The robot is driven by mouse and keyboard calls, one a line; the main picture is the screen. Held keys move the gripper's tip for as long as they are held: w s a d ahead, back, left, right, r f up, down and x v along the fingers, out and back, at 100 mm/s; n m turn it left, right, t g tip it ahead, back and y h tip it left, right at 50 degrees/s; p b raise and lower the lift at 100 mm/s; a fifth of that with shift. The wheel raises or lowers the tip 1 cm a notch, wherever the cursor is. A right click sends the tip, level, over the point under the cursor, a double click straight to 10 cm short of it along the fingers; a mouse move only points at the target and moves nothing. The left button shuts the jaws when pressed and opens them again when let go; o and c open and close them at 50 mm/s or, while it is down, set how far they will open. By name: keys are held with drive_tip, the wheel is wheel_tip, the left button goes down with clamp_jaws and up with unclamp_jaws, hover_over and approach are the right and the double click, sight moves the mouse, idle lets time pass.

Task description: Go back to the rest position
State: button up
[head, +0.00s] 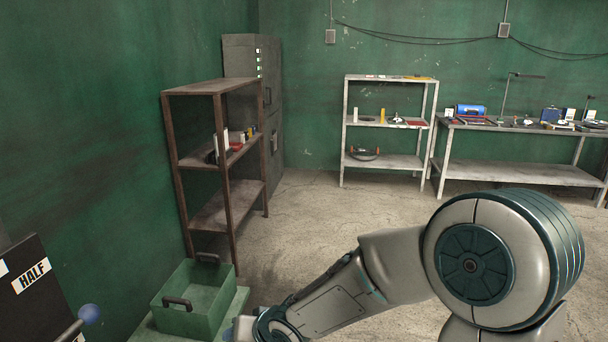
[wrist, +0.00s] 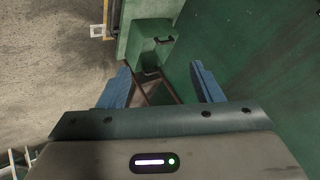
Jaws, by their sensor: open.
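My gripper (wrist: 162,88) shows in the wrist view with its two blue fingers spread apart and nothing between them. In the head view my arm reaches down to the lower left, and its end is cut off at the bottom edge, so the fingers do not show there. A green open bin (head: 196,304) with dark handles stands near the arm's end at the lower left. The bin also shows in the wrist view (wrist: 146,38), beyond the fingers and apart from them.
The bin stands on a pale green surface (head: 240,300). A dark board marked HALF (head: 32,290) and a blue ball knob (head: 90,314) are at far left. A brown shelf (head: 205,90), a white shelf (head: 390,122) and a workbench (head: 520,170) stand behind. The concrete floor (head: 320,215) between is clear.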

drive_tip(key=s+d+r+m+h, duration=0.1)
drive_tip(key=d+r+h, duration=0.2)
drive_tip(key=d, duration=0.7)
drive_tip(key=s+d+r+h, duration=0.2)
drive_tip(key=d+r+h, duration=0.15)
drive_tip(key=d, duration=0.55)
drive_tip(key=s+d+r+g, duration=0.1)
drive_tip(key=s+d+r, duration=0.1)
drive_tip(key=s+d, duration=0.2)
drive_tip(key=s+d+r+m, duration=0.1)
drive_tip(key=s+d, duration=0.3)
drive_tip(key=s, duration=0.5)
drive_tip(key=shift+d+r+g, duration=0.3)
drive_tip(key=shift+r+g, duration=0.1)
drive_tip(key=shift+r, duration=0.5)
